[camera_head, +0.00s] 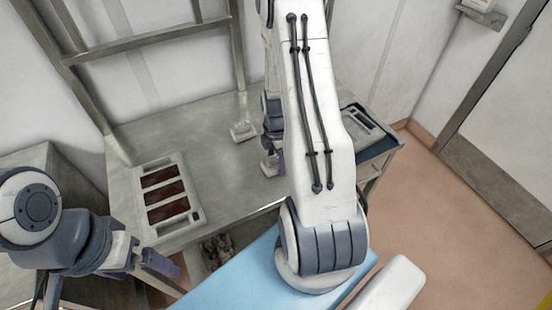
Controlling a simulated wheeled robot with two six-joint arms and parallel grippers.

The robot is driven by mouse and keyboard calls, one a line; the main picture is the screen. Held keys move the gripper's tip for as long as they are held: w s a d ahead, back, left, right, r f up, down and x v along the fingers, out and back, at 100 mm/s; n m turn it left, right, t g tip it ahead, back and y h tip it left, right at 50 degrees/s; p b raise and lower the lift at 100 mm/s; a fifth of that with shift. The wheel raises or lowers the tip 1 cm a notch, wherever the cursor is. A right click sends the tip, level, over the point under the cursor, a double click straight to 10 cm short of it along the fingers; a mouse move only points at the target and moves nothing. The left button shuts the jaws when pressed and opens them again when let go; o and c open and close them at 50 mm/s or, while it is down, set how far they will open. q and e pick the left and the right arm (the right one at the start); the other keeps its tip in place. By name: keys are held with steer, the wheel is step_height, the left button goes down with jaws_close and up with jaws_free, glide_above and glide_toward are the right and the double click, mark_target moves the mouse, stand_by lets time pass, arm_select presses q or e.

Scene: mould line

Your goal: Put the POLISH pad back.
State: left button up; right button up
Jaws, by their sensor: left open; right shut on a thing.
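My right gripper (275,164) is low over the back table, mostly hidden behind my own arm. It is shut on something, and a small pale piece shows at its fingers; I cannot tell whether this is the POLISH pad. A small pale block (243,131) sits on the table left of that gripper, and no label on it is readable. A pale tray (190,217) with several dark reddish-brown panels lies at the table's left part. My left gripper (160,270) is open and empty, in front of the table near that tray.
The grey metal table (214,172) has bare room between the tray and the pale block. A dark-edged tray (366,128) with a grey insert is at the table's right end. A light blue surface (230,281) lies in front. A metal frame (150,40) stands behind.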

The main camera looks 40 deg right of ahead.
mark_target(276, 157)
steer(key=o, duration=1.1)
steer(key=shift+f, duration=0.1)
steer(key=shift+r, duration=0.45)
step_height(276, 157, up, 11)
steer(key=shift+r+b, duration=0.2)
steer(key=shift+b, duration=0.7)
step_height(276, 157, down, 13)
steer(key=shift+r+p, duration=0.15)
steer(key=shift+p, duration=0.8)
steer(key=shift+w+d+r, duration=0.1)
steer(key=shift+r, duration=1.15)
